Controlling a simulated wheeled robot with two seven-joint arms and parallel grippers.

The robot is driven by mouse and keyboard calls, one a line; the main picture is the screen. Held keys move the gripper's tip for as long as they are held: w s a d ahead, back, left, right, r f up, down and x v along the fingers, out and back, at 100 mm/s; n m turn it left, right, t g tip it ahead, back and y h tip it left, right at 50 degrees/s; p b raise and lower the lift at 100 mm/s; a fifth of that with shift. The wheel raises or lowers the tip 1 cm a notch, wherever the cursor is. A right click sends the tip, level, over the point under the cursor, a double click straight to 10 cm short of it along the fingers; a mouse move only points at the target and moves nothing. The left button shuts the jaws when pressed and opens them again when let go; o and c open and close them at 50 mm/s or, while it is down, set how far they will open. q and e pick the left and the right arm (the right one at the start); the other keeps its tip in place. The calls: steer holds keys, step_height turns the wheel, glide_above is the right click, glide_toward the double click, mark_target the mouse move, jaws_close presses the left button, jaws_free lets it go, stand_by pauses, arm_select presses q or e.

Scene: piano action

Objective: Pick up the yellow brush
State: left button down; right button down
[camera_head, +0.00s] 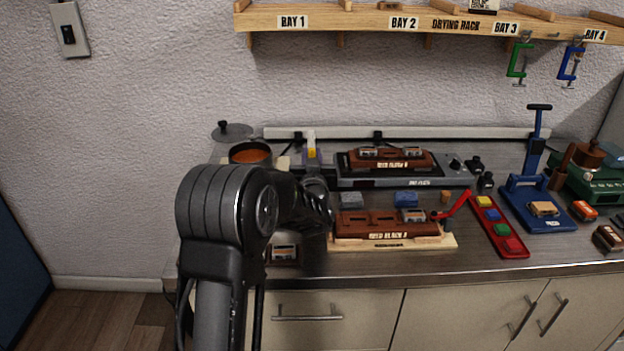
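A narrow upright thing with a pale yellow top (311,139) stands near the back of the counter, left of the hot plate; it may be the yellow brush, but I cannot tell for sure. Its lower part looks purple and is partly hidden behind my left arm. My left arm reaches in from the lower left, and my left gripper (318,205) is over the counter just in front of that thing. The wrist hides the fingers, so I cannot see whether they are open or hold anything. My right gripper is not in view.
A pot of orange liquid (250,153) stands behind my arm. A wooden board with a red-brown block (385,225), a red tray of coloured pieces (497,226) and a blue press (537,185) stand to the right. A drying rack (430,20) hangs above on the wall.

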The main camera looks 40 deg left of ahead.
arm_select(q)
steer(key=shift+r, duration=0.15)
step_height(320, 180, up, 10)
stand_by(0.6)
stand_by(1.3)
